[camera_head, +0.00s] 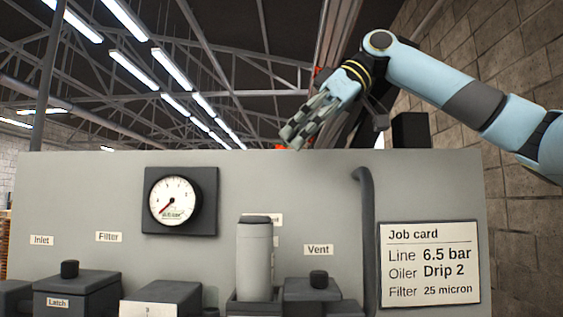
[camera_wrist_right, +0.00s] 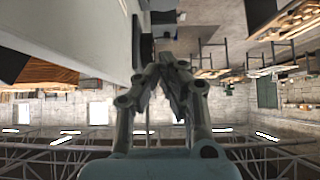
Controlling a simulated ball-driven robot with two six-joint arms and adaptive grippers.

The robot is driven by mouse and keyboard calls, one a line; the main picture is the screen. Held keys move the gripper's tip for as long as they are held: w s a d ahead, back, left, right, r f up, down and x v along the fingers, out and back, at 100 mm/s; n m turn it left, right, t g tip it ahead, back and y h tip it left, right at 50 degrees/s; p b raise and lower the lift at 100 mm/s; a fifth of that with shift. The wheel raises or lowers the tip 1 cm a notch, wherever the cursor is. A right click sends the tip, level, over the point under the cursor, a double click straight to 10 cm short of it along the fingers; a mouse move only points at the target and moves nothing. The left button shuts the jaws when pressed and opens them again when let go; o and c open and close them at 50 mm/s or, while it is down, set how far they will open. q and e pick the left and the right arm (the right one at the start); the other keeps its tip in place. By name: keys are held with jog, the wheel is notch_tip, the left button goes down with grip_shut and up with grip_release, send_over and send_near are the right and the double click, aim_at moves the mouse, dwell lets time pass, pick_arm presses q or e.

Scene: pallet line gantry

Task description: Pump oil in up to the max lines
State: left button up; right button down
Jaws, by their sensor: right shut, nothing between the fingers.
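My right gripper (camera_head: 292,136) is raised above the top edge of the grey panel, pointing down and left. Its fingers are shut with nothing between them; the closed fingers also show in the right wrist view (camera_wrist_right: 167,65). A grey upright cylinder (camera_head: 255,262) with a darker cap stands in a dark block in front of the panel, well below the gripper. It partly hides a label behind it. I cannot make out an oil level, a max line or an oil pump. My left gripper is not in view.
The panel (camera_head: 100,190) carries a round gauge (camera_head: 174,201), needle pointing lower left, and a job card (camera_head: 430,264) reading "Oiler Drip 2". Dark blocks with knobs stand near the Inlet (camera_head: 41,240) and Vent (camera_head: 318,249) labels. A dark pipe (camera_head: 367,230) runs down the panel.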

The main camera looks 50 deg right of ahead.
jog(key=p, duration=0.3)
send_over(251, 216)
jog(key=d, duration=0.2)
jog(key=f, duration=0.3)
jog(key=s+f, duration=0.1)
jog(key=f, duration=0.1)
jog(key=shift+f, duration=0.15)
jog(key=f, duration=0.1)
jog(key=f+b, duration=0.2)
jog(key=f, duration=0.1)
jog(key=shift+w+a+f, duration=0.1)
jog(key=shift+w+a, duration=0.05)
jog(key=shift+w, duration=0.15)
jog(key=shift+f+b, duration=0.45)
jog(key=shift+b, duration=0.15)
notch_tip(251, 216, down, 2)
jog(key=shift+b, duration=1.1)
jog(key=shift+s+a+r, duration=0.1)
jog(key=shift+r, duration=0.05)
